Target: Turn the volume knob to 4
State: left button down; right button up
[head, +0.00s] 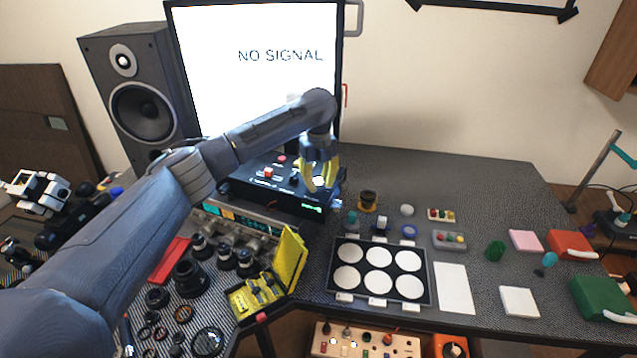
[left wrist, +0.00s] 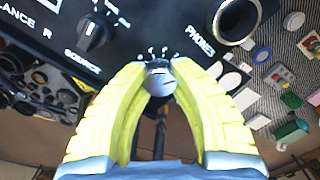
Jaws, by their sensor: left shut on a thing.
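The volume knob (left wrist: 160,80) is a small silver-grey knob on a black front panel (left wrist: 135,55) in the left wrist view. White scale marks show around its far side, but I cannot read its setting. My left gripper (left wrist: 160,68) has yellow fingers shut on the knob, one on each side. In the head view my left gripper (head: 319,184) points down at the right end of the black amplifier (head: 262,187), and its fingers largely hide the knob. My right gripper is not in view.
A monitor (head: 255,60) and speaker (head: 140,95) stand behind. A tray of white discs (head: 337,262) lies right.

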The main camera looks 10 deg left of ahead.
aim_at(319, 182)
pick_arm(q)
jog(key=shift+s+d+f, duration=0.1)
jog(key=shift+d, duration=0.05)
dwell(0.3)
jog(key=c, duration=1)
grip_release()
jog(key=shift+o, duration=0.2)
notch_tip(319, 182, up, 12)
